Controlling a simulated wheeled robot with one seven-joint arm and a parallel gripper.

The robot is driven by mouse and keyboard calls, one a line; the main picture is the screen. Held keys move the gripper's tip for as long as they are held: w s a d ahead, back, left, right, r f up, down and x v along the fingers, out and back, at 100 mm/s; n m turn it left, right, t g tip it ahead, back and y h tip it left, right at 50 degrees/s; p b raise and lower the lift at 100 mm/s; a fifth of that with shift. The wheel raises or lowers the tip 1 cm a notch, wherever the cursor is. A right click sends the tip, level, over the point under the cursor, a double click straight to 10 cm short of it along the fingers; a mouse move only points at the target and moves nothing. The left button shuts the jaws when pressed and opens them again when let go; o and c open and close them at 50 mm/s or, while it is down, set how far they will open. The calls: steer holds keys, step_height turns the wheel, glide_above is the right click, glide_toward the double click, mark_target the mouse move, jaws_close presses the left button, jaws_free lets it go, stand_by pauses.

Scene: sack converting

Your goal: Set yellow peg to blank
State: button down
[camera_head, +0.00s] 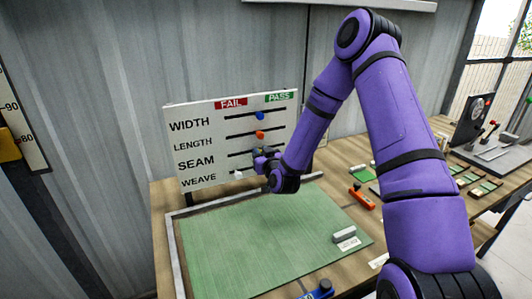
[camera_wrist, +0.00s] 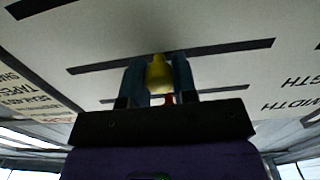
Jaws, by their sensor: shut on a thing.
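The white board (camera_head: 208,133) has slots labelled WIDTH, LENGTH, SEAM and WEAVE, with FAIL at top left and PASS at top right. My gripper (camera_head: 263,158) is at the SEAM row in the head view. In the wrist view, my gripper (camera_wrist: 159,82) is shut on the yellow peg (camera_wrist: 159,71), with one finger each side. The peg stands near the middle of a slot (camera_wrist: 225,47), as far as this angle shows. In the head view, my gripper hides the yellow peg.
A blue peg (camera_head: 260,116) is on the WIDTH row, an orange peg (camera_head: 260,134) on the LENGTH row and a white peg (camera_head: 238,174) near the WEAVE row. The green mat (camera_head: 250,240) below is mostly clear. An orange tool (camera_head: 361,196) lies right of it.

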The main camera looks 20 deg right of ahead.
steer(key=c, duration=0.9)
jaws_free()
steer(key=s, duration=1.1)
steer(key=shift+w, duration=0.1)
